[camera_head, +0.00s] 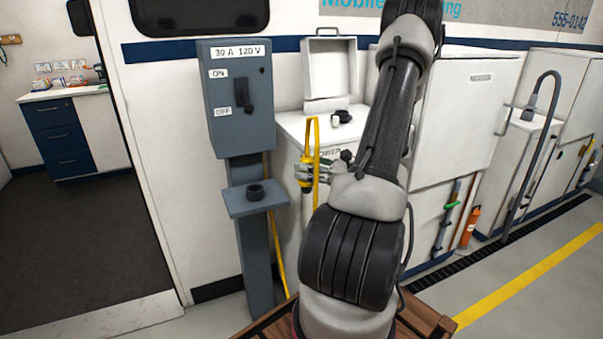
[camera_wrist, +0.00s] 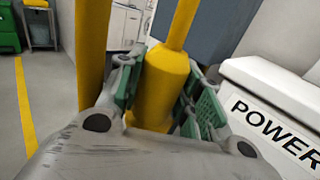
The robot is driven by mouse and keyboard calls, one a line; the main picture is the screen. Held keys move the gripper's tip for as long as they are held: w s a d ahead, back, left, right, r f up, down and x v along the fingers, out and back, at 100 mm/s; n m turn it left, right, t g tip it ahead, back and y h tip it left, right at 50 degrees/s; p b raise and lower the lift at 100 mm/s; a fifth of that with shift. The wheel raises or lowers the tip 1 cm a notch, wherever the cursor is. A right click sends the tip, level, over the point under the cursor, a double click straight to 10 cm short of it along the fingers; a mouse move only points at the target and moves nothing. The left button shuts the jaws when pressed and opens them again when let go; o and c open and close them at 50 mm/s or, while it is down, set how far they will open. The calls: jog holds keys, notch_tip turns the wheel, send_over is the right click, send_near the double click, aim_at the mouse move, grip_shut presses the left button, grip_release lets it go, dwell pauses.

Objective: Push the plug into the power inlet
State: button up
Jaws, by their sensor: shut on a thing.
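The yellow plug (camera_head: 307,186) is in my gripper (camera_head: 309,171), held in front of the white power cabinet. In the wrist view the thick yellow plug body (camera_wrist: 160,88) sits between the green finger pads, which are shut on it. Its yellow cable (camera_head: 312,133) rises from the plug and loops over. The plug's front end is hidden by my gripper in the wrist view. The power inlet appears to be the black round fitting (camera_head: 342,116) on top of the cabinet, under a raised lid (camera_head: 328,66). The plug is apart from it, lower and to its left.
A grey pedestal (camera_head: 240,100) with an ON/OFF switch stands left of my gripper. Its small shelf (camera_head: 238,208) carries a black round holder (camera_head: 255,191). The cabinet's POWER label (camera_wrist: 275,128) is close at right in the wrist view.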

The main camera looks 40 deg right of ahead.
aim_at(307, 156)
jog(key=shift+r, duration=3.1)
